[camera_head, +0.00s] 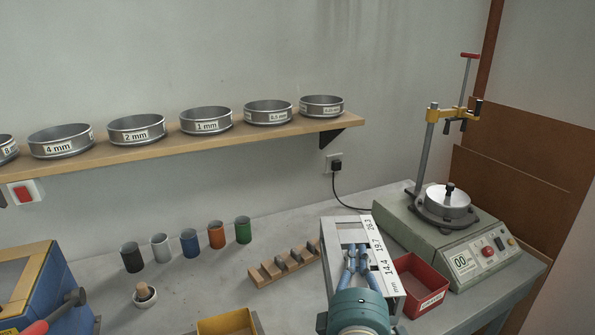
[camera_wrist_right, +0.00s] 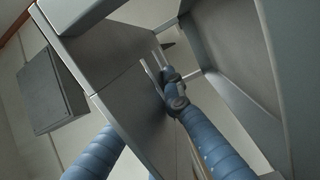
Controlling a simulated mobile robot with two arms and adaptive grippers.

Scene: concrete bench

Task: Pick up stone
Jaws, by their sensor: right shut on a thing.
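No stone can be made out for certain in either view. In the right wrist view, the blue fingers of my right gripper (camera_wrist_right: 160,88) lie along a grey panel (camera_wrist_right: 118,78), which hides part of one finger. A small dark shape (camera_wrist_right: 168,44) shows near the fingertips; I cannot tell what it is. My left gripper is out of view.
A red bin (camera_head: 436,304) stands right of the frame, before a grey machine (camera_head: 487,275). A wooden rack (camera_head: 262,277) lies left. Several coloured cups (camera_head: 189,243), a mortar (camera_head: 145,300), a yellow tray (camera_head: 213,326) and a blue machine (camera_head: 45,290) stand further left. Sieves line the shelf (camera_head: 180,142).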

